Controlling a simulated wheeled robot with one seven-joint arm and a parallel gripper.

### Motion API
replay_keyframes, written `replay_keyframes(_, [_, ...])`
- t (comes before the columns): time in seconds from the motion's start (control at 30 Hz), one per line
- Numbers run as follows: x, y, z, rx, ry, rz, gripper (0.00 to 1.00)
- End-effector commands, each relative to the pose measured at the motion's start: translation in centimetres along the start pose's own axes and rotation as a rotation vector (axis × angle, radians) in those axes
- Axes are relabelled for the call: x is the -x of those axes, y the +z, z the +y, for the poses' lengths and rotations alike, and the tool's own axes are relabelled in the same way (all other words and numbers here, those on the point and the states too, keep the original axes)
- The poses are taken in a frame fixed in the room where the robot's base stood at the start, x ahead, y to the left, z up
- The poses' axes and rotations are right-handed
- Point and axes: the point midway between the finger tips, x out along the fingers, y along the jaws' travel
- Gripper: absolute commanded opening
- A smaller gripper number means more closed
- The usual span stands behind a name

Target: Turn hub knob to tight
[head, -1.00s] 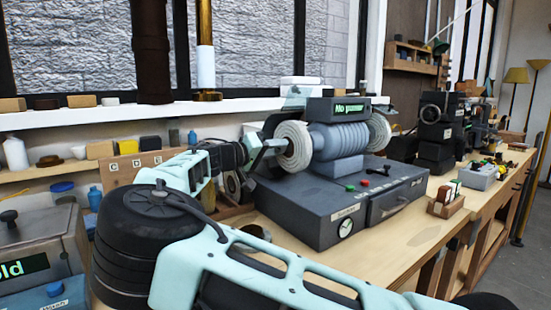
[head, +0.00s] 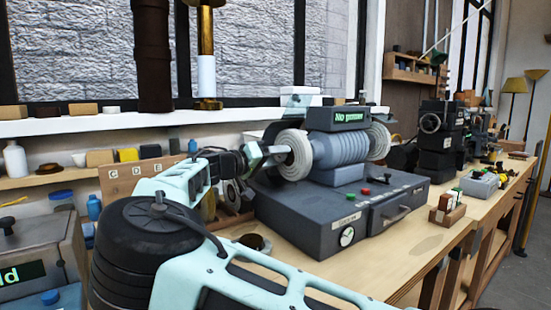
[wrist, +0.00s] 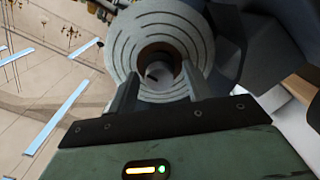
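The grey machine (head: 335,215) stands on the bench, with a ribbed motor body and a pale disc wheel at each end. Its display (head: 350,117) reads "No power". My gripper (head: 279,154) is at the near-left wheel (head: 298,163), pointing at its centre. In the wrist view the grooved wheel (wrist: 203,30) faces me, with a round brownish hub (wrist: 161,52) that has a dark recess. My gripper's two fingers (wrist: 161,80) are apart, one on each side of the hub's lower part. Whether they touch it cannot be told. I cannot make out any tight marking.
A wooden block holder (head: 446,212) sits right of the machine, with a grey parts tray (head: 480,186) beyond it. A lettered wooden rack (head: 125,176) is behind my arm. A box with a green display (head: 35,270) is at lower left. The bench front is mostly clear.

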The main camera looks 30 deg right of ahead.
Motion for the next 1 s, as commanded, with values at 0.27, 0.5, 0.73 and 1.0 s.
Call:
replay_keyframes(0.27, [1.3,-0.1,0.0,0.0,-0.001,0.003,0.51])
replay_keyframes(0.5, [6.3,-0.1,-0.1,-0.001,-0.004,0.005,0.51])
replay_keyframes(0.73, [11.8,0.0,-0.1,0.0,-0.003,0.004,0.51])
replay_keyframes(1.0, [16.3,0.0,-0.1,0.0,-0.002,0.002,0.51])
